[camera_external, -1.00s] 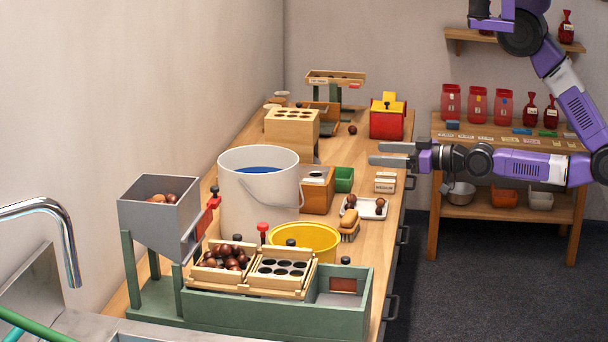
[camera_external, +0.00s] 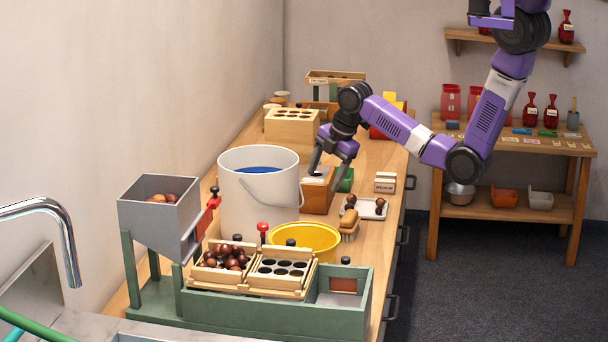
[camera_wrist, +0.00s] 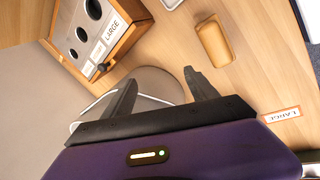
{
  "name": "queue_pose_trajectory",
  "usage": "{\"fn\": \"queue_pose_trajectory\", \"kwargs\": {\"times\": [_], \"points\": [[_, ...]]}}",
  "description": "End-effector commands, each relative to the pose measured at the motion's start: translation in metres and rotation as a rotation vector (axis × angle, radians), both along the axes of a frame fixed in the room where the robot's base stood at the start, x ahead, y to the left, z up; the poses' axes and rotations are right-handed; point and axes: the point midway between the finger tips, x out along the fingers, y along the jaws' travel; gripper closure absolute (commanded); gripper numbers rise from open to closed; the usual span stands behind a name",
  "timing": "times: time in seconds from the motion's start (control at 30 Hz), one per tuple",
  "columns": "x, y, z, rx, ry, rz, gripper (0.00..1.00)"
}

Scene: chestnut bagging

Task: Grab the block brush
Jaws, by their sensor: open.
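The block brush (camera_external: 349,222) is a small tan wooden block with bristles below, lying on the counter right of the yellow bowl. A tan block that looks like it (camera_wrist: 214,44) shows in the wrist view, up and right of the fingers. My gripper (camera_external: 328,177) points down over the wooden box (camera_external: 318,200) behind the bowl, farther back and to the left of the brush. Its two fingers are apart with nothing between them, also in the wrist view (camera_wrist: 160,77). The gripper does not touch the brush.
A white bucket (camera_external: 240,195) stands just left of my gripper, and the yellow bowl (camera_external: 305,238) is in front. A white tray (camera_external: 371,208) with chestnuts lies behind the brush. A green sorting stand (camera_external: 250,312) fills the front. Bare counter shows right of the brush.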

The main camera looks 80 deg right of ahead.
Motion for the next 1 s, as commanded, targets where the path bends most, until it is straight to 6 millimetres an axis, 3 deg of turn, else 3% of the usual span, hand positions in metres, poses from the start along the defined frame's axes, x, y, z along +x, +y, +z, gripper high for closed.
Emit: {"fn": "queue_pose_trajectory", "kwargs": {"times": [0.1, 0.27, 0.67, 1.0], "points": [[-0.041, 0.018, -0.024, 0.034, 0.217, 0.179, 0.33], [-0.073, 0.030, -0.028, 0.066, 0.350, 0.342, 0.33], [-0.074, 0.029, -0.059, 0.064, 0.360, 0.383, 0.33], [-0.071, 0.024, -0.102, 0.062, 0.358, 0.382, 0.33]]}}
